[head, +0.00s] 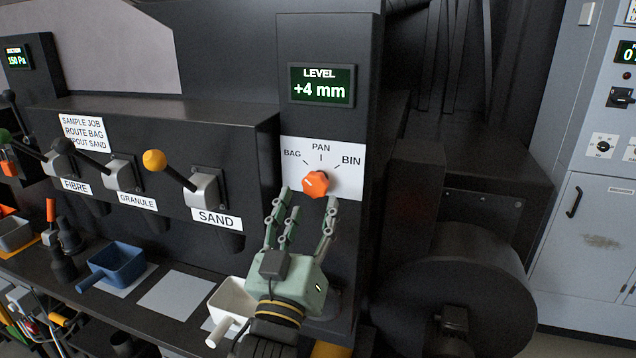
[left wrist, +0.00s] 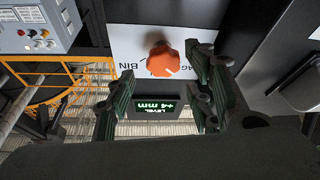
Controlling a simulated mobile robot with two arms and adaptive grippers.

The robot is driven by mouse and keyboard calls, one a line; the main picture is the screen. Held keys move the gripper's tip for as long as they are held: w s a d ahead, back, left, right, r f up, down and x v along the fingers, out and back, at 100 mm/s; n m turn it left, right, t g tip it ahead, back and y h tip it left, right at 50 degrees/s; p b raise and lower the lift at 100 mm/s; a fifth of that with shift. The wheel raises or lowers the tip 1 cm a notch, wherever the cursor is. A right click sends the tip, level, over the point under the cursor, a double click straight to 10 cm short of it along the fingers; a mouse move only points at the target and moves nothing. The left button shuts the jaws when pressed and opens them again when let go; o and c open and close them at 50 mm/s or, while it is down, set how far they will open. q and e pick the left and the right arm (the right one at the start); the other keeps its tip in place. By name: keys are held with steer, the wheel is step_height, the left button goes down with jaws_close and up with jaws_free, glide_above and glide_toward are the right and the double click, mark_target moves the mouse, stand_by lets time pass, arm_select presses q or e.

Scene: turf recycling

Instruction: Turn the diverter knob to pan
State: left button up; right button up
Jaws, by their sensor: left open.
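The orange diverter knob (head: 316,184) sits on a white plate (head: 348,181) marked BAG, PAN and BIN, below the LEVEL display. A small pale mark shows on the knob, seemingly toward the BAG side, but its exact heading is hard to tell. My left gripper (head: 308,199) is open just below the knob, its fingers pointing up with tips near the knob's lower sides. In the left wrist view the knob (left wrist: 162,60) shows between and beyond the spread fingers (left wrist: 158,80), apparently not gripped. My right gripper is not in view.
The LEVEL display (head: 321,86) reads +4 mm. Left are the SAND lever with a yellow ball (head: 155,161), other levers and a job sign (head: 83,132). A white scoop (head: 233,302) and a blue scoop (head: 117,264) stand on the shelf below. A dark drum (head: 455,290) is at right.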

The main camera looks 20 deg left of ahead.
mark_target(316, 189)
arm_select(q)
steer(key=p+x, duration=0.1)
steer(key=x, duration=0.3)
steer(key=shift+w+r, duration=0.1)
steer(key=shift+w, duration=0.35)
steer(key=shift+a, duration=0.1)
steer(key=c, duration=0.8)
steer(key=shift+c, duration=1.2)
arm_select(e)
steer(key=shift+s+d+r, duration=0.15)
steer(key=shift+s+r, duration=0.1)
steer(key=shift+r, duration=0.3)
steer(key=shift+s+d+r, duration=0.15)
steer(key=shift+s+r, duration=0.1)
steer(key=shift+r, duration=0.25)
